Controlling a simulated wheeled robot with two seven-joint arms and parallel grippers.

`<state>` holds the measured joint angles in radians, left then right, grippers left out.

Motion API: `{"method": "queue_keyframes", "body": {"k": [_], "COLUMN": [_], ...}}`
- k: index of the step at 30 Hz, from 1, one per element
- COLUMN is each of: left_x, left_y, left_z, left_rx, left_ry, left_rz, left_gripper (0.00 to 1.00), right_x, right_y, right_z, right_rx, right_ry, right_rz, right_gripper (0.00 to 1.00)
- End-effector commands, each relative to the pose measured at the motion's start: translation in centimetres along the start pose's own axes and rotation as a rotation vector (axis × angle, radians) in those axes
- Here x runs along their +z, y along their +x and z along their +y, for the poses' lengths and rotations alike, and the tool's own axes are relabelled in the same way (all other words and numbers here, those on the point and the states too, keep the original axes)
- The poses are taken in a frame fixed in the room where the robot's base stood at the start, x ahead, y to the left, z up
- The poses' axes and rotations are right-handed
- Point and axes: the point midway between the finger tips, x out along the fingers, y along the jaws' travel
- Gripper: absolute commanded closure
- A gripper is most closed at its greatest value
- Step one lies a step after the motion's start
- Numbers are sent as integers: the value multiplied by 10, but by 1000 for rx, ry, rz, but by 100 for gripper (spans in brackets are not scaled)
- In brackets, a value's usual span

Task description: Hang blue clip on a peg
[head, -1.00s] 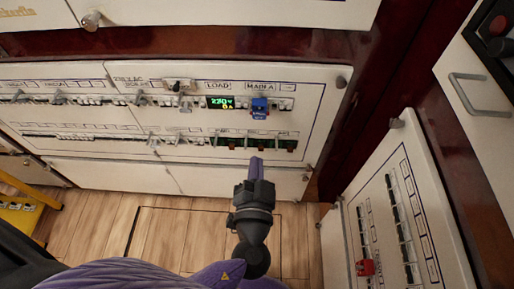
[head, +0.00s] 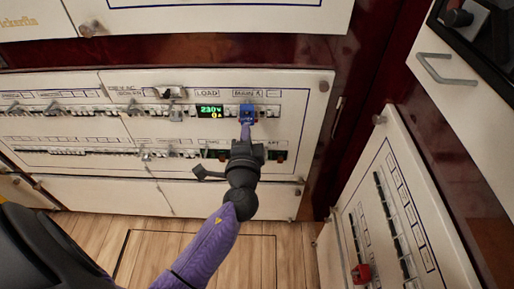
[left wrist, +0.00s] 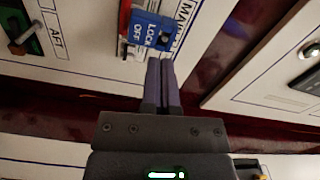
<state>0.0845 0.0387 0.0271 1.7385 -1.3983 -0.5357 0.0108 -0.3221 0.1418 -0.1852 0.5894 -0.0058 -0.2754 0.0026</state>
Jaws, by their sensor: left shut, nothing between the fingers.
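The blue clip (head: 246,112) sits on the breaker row under the MAIN A label, right of the lit 230 V display. In the left wrist view the blue clip (left wrist: 151,30) bears the words LOCK OFF. My left gripper (head: 245,126) points up at the panel with its fingertips just below the clip. In the left wrist view its two fingers (left wrist: 160,66) are together with nothing between them, tips close to the clip's edge. I cannot tell whether they touch it. I cannot clearly pick out a peg. My right gripper is not in view.
The white breaker panel (head: 70,82) has two rows of switches. A right side panel (head: 405,175) carries a red clip (head: 361,274) low on a breaker strip. A metal handle (head: 447,75) sticks out at upper right.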

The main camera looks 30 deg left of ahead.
Motion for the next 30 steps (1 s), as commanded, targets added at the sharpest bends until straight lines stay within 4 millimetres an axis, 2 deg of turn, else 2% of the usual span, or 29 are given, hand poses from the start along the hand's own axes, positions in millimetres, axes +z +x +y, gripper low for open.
{"method": "queue_keyframes", "body": {"k": [3,9,27,30], "left_x": [-1,0,0,-1], "left_y": [18,34,38,32], "left_z": [0,0,0,1], "left_rx": [-1,1,0,2], "left_ry": [1,-1,-1,-1], "left_rz": [2,0,1,2], "left_gripper": [100,100,100,100], "right_x": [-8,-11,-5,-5], "right_y": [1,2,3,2], "right_z": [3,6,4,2], "right_rx": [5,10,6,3], "right_ry": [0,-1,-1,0], "right_rz": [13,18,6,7], "right_gripper": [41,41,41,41]}}
